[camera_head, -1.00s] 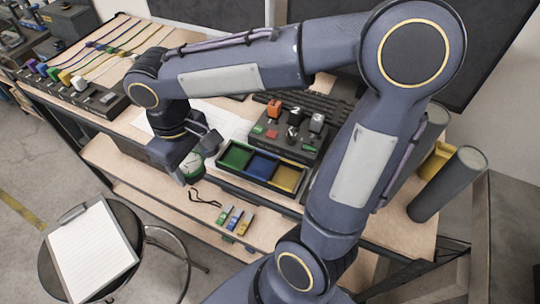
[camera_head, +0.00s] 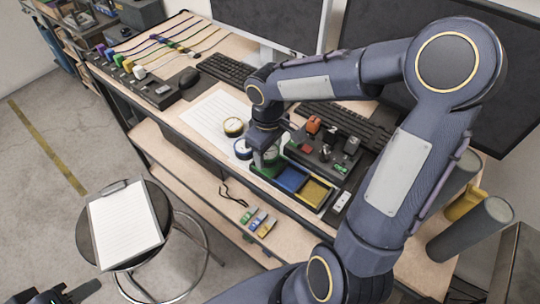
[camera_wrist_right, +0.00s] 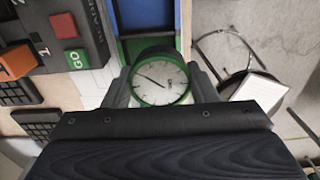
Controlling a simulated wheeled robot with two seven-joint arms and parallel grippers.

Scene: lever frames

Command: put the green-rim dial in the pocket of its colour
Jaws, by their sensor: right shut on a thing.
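The green-rim dial (camera_wrist_right: 158,84) has a white face and sits between the fingers of my right gripper (camera_wrist_right: 160,92), which is shut on it. In the head view, my right gripper (camera_head: 268,158) is at the tray's left end, by the green pocket (camera_head: 263,172), and mostly hides the dial. In the wrist view the dial overlaps part of the green pocket (camera_wrist_right: 150,46); its height above it is unclear. The blue pocket (camera_head: 290,179) and yellow pocket (camera_head: 315,191) look empty. My left gripper (camera_head: 58,293) shows partly at the bottom left; its opening is unclear.
A yellow-rim dial (camera_head: 233,127) and a blue-rim dial (camera_head: 242,149) lie on the white paper left of my right gripper. A control box (camera_head: 322,148) with levers stands behind the tray. A stool with a clipboard (camera_head: 124,224) stands in front.

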